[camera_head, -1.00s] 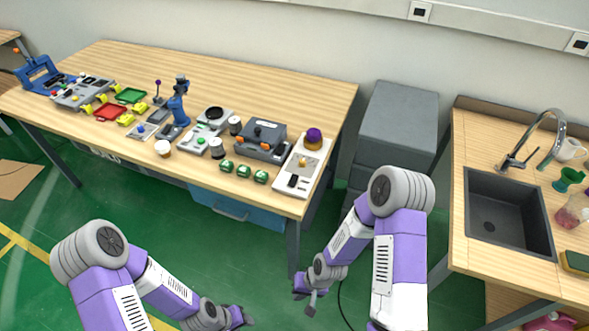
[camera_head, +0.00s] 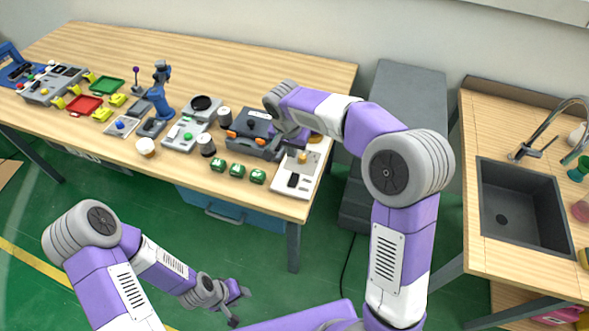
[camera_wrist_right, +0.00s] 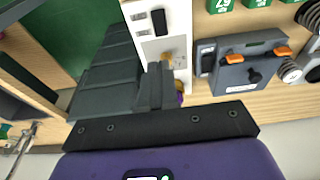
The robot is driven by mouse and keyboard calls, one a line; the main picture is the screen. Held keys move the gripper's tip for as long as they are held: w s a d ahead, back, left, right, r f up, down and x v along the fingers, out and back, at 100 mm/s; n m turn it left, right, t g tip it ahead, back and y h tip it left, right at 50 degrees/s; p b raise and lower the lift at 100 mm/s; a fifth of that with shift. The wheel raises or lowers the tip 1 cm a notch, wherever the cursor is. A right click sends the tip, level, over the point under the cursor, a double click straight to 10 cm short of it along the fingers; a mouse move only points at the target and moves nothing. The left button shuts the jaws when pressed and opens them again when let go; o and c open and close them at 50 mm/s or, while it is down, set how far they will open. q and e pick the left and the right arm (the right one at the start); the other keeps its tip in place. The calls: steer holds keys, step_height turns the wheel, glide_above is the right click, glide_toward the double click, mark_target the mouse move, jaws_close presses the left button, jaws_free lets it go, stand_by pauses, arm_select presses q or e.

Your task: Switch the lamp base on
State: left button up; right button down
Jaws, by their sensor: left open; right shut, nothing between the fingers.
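The lamp base, a white oblong unit (camera_head: 306,174), lies at the right end of the wooden table. It carries a black rocker switch (camera_head: 292,180) near its front and a brass-coloured socket (camera_head: 302,157). In the right wrist view the switch (camera_wrist_right: 159,21) is fully visible, while the socket is partly behind the fingers. My right gripper (camera_wrist_right: 160,68) is shut and empty, over the socket end of the base; I cannot tell whether it touches. A purple-and-yellow dome behind it is mostly hidden by my arm. My left gripper (camera_head: 240,305) is open and empty, low in front of the table.
A dark grey box with orange latches (camera_head: 253,134) stands just left of the base. Several green numbered blocks (camera_head: 237,171) sit along the front edge. A grey cabinet (camera_head: 405,98) and a sink counter (camera_head: 520,205) are to the right.

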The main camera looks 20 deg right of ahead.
mark_target(296, 175)
steer(key=shift+f, duration=0.1)
arm_select(q)
step_height(296, 175, down, 2)
steer(key=shift+f+b, duration=0.1)
steer(key=shift+b, duration=0.9)
arm_select(e)
steer(key=x, duration=1.4)
